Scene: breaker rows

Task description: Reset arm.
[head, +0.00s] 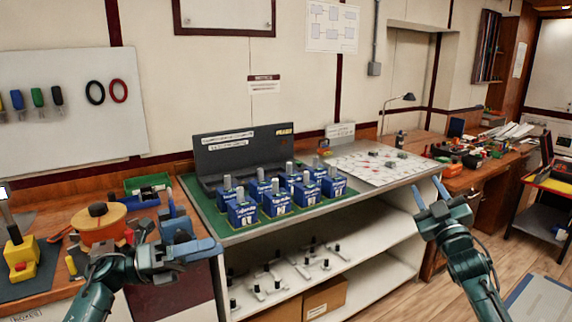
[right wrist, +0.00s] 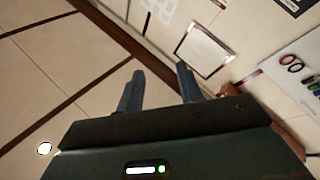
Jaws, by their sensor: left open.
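My left gripper (head: 190,232) is at the lower left in the head view, open and empty, in front of the left end of the bench. My right gripper (head: 428,194) is at the right in the head view, raised with its fingers apart and nothing between them. It also shows in the right wrist view (right wrist: 160,84), open toward the wall. Several blue breakers (head: 242,213) with grey upright levers stand in rows on the green mat (head: 212,222) of the middle bench, between my two grippers and apart from both.
A dark panel (head: 222,158) stands behind the breakers. A white board with small parts (head: 375,165) lies to their right. An orange spool (head: 98,225) and a yellow device (head: 20,258) are on the left bench. Shelves below hold several switch-like parts (head: 275,275) and boxes. Floor at right is partly clear.

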